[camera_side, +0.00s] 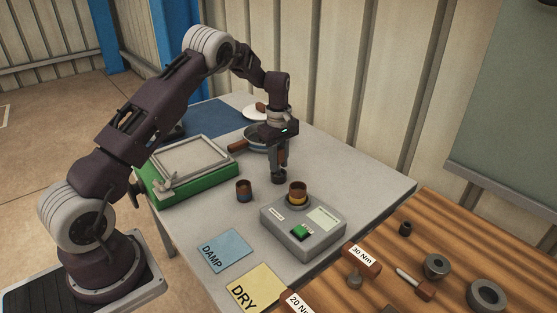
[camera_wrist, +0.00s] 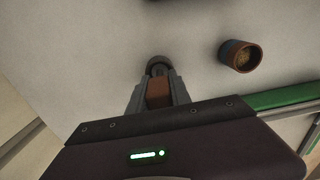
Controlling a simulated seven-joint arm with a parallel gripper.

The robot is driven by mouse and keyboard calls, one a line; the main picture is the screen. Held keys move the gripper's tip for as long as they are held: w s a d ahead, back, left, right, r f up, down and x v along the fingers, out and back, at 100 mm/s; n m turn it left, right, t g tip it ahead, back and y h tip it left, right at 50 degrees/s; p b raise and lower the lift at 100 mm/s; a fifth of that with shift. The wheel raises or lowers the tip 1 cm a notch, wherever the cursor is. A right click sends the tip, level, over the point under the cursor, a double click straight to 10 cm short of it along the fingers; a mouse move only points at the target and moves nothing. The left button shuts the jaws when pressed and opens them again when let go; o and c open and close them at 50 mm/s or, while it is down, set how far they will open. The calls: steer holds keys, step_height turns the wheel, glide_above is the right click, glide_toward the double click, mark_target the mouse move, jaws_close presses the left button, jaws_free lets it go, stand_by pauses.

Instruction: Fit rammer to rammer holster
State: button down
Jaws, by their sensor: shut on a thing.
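My gripper (camera_side: 279,160) points down over the grey table, shut on the rammer (camera_side: 278,178). The rammer has a dark round head at its lower end; its brown handle (camera_wrist: 159,92) sits between the fingers in the wrist view, with the head (camera_wrist: 158,64) beyond them. In the side view most of the handle is hidden by the fingers. The head looks low, close to the table; I cannot tell whether it touches. I cannot tell for certain which thing is the rammer holster; candidates are a small dark cylinder (camera_side: 405,229) and grey rings (camera_side: 436,266) on the wooden table.
A brown cup (camera_side: 244,191), also in the wrist view (camera_wrist: 240,56), stands left of the rammer. A grey box (camera_side: 318,243) with a green button carries another brown cup (camera_side: 297,189). A green framed press (camera_side: 150,184) and a brown-handled pan (camera_side: 250,133) are nearby. DAMP (camera_side: 221,250) and DRY cards lie in front.

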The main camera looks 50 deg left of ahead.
mark_target(279, 148)
steer(key=c, duration=1.1)
jaws_free()
step_height(279, 148, up, 8)
steer(key=shift+d+f, duration=0.1)
steer(key=shift+f, duration=0.15)
steer(key=s+d+r+m+t, duration=0.1)
steer(key=s+d+r+m, duration=0.4)
steer(key=r, duration=0.3)
steer(key=s+d+r+m+t, duration=0.2)
steer(key=s+d+r, duration=0.45)
steer(key=r, duration=0.25)
steer(key=s+d+m+t, duration=0.1)
steer(key=s+d+m, duration=0.1)
steer(key=s, duration=0.5)
steer(key=s+d+m, duration=0.2)
steer(key=s+m, duration=0.3)
steer(key=s, duration=0.3)
steer(key=s+d+m+t, duration=0.1)
steer(key=s+d+m, duration=0.2)
steer(key=s, duration=0.5)
steer(key=shift+f+m+t, duration=0.3)
steer(key=shift+f+m, duration=0.1)
steer(key=shift+m, duration=0.1)
